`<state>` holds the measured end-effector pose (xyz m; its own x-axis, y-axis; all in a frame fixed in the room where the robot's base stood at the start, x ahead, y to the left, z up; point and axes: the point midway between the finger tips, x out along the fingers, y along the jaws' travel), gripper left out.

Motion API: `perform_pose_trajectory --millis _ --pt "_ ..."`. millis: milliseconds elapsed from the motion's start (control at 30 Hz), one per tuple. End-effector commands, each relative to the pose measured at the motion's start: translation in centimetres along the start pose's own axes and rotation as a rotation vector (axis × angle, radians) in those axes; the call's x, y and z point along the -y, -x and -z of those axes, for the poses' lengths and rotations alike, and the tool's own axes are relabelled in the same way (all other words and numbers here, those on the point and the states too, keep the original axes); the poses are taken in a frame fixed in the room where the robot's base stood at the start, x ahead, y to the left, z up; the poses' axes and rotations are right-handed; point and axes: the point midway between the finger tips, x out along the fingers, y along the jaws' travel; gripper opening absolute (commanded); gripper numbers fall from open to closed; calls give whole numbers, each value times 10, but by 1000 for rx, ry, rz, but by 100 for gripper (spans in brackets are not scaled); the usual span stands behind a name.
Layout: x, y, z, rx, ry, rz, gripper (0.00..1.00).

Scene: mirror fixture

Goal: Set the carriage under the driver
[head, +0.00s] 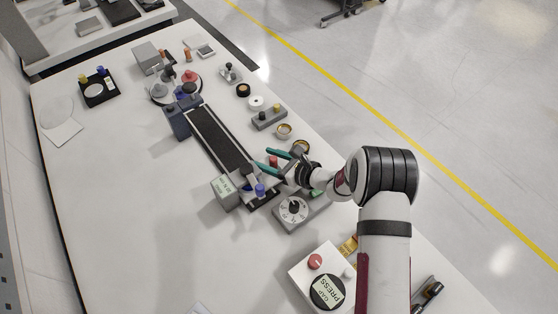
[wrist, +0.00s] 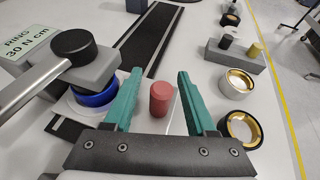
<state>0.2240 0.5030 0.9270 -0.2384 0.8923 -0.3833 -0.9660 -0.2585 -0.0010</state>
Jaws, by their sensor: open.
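A red upright peg (wrist: 160,98), seemingly the carriage's handle, stands on a pale plate at the near end of the black track (wrist: 146,45). The driver appears to be the grey block with a black knob (wrist: 73,46) on top and a blue ring (wrist: 95,97) below, just left of my left finger. In the head view, my gripper (head: 261,157) reaches over the track's near end.
A box marked RING 30 N cm (head: 226,192) stands left of the driver. A dial unit (head: 292,210) sits close below my gripper. Brass-lined cups (wrist: 240,130) and a grey peg block (wrist: 237,55) stand to the right. The table's left part is mostly clear.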

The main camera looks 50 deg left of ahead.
Motion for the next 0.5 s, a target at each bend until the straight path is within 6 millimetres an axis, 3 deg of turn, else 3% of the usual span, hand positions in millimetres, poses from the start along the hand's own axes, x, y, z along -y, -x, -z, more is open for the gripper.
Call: perform_pose_trajectory --millis 167,500 --pt "1 35 0 0 -2 4 56" --pt "0 130 0 -1 -3 4 56"
